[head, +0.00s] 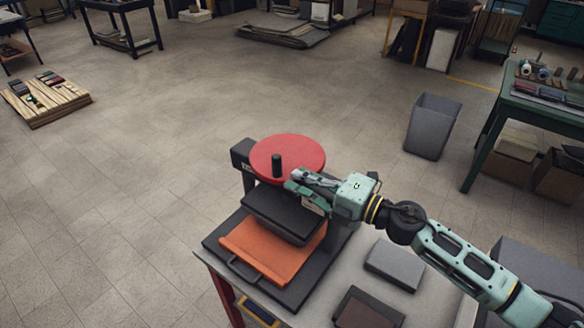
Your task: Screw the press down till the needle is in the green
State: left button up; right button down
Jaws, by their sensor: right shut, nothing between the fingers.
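The press (246,160) stands on the table with a red round wheel (288,150) on top. A black upright knob (277,165) rises from the wheel. Below the wheel is a dark pressing plate (283,215), above an orange velvet piece (262,248) on the dark base. My right gripper (298,181) is shut and empty, beside the wheel's near right edge and right of the knob. Whether it touches the wheel I cannot tell. No needle or green zone can be made out. My left gripper is out of view.
The table (430,300) holds a grey block (395,264) and a dark brown block (367,311) right of the press. A grey bin (432,125) stands on the floor behind. A green workbench (545,110) is at right. The floor at left is clear up to a wooden pallet (45,98).

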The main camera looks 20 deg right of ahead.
aim_at(281, 171)
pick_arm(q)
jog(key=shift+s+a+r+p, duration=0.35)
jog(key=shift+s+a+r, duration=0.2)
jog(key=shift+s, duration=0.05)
pick_arm(e)
jog(key=x, duration=0.2)
jog(key=shift+w+a, duration=0.25)
jog(key=shift+a, duration=0.05)
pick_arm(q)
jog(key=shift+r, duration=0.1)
pick_arm(e)
jog(key=shift+w+a+r+p, duration=0.15)
jog(key=shift+w+a+p, duration=0.15)
jog(key=shift+a+p, duration=0.2)
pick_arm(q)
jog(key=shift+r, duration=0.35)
pick_arm(e)
jog(key=shift+d+f, duration=0.15)
jog(key=shift+f, duration=0.05)
